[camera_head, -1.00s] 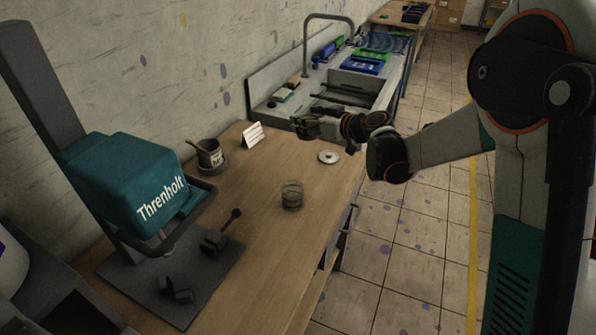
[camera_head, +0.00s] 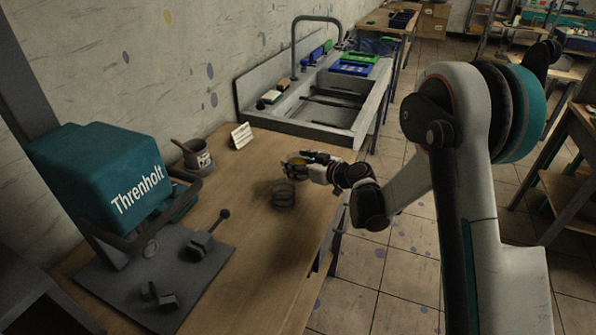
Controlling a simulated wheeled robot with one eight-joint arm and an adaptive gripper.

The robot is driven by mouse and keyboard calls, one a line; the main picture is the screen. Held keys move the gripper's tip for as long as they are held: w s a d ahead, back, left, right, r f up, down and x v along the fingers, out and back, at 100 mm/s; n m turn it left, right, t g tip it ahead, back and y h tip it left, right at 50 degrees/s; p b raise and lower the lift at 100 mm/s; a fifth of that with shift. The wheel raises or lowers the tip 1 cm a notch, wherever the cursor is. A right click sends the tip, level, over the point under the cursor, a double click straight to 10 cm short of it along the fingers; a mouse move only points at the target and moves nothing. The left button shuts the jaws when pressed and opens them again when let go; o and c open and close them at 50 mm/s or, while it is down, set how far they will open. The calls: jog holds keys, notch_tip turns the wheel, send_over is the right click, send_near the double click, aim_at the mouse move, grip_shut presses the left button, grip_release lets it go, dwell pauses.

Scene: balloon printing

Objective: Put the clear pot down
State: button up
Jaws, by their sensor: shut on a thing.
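My gripper (camera_head: 297,164) is over the right side of the wooden table, in the middle of the head view. It is shut on the clear pot (camera_head: 297,161), which shows only as a small yellowish patch between the fingers. The fingers hide most of the pot, and I cannot tell whether its base touches the table.
A dark pot with a stick (camera_head: 197,155) and a white card (camera_head: 241,135) stand at the back. A teal Threnholt machine (camera_head: 110,180) and a dark plate with small tools (camera_head: 130,290) are at left. A sink (camera_head: 335,100) lies beyond. The table's front middle is clear.

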jog(key=shift+f, duration=1.1)
jog(key=shift+f+b, duration=0.2)
jog(key=shift+b, duration=0.2)
jog(key=o, duration=1)
jog(key=shift+o, duration=0.2)
jog(key=shift+r, duration=0.1)
jog(key=shift+r+p, duration=0.2)
jog(key=shift+p, duration=0.1)
jog(key=p+v, duration=0.2)
jog(key=v, duration=1)
jog(key=shift+d, duration=0.1)
